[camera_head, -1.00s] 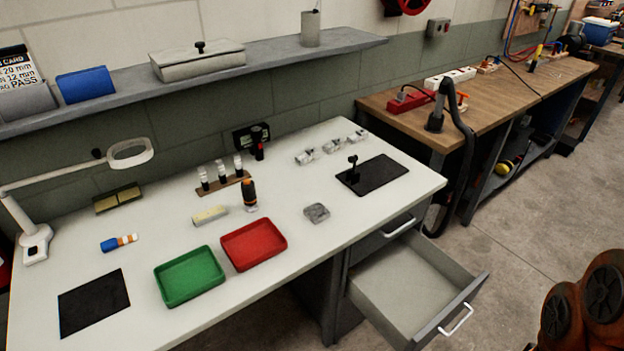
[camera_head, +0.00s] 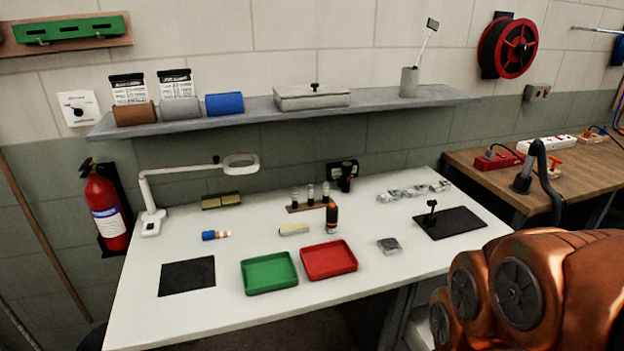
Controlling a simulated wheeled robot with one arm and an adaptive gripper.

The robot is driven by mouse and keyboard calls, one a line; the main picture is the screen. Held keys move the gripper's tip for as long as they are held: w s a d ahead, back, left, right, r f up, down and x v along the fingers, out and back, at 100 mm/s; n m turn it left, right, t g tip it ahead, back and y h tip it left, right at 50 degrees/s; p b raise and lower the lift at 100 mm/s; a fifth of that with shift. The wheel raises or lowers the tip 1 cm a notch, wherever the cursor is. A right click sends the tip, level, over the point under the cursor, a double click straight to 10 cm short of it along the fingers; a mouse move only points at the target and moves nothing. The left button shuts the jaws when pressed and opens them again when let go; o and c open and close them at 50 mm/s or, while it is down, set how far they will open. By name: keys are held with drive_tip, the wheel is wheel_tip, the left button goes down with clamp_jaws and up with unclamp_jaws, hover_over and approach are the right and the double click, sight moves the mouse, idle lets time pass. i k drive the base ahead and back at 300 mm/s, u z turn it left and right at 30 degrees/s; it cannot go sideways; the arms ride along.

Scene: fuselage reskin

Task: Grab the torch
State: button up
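A black upright cylinder with an orange band (camera_head: 331,217) stands on the white workbench (camera_head: 330,312), behind the red tray; it looks like the torch. A small blue, white and orange cylinder (camera_head: 215,235) lies on its side further left; I cannot tell what it is. My orange arm links fill the lower right corner, over the bench's right front part. My gripper is outside the view.
A green tray (camera_head: 270,291) and a red tray (camera_head: 329,275) sit side by side at the front. A vial rack (camera_head: 306,208) is close behind the black cylinder. A lamp (camera_head: 152,205) stands left. A shelf (camera_head: 245,116) overhangs the back.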

sight(346, 166)
drive_tip(key=z, duration=0.05)
drive_tip(key=k, duration=0.6)
drive_tip(key=z, duration=0.15)
drive_tip(key=i, duration=0.75)
drive_tip(key=u, duration=0.65)
drive_tip(key=i, duration=0.7)
drive_tip(key=u, duration=0.7)
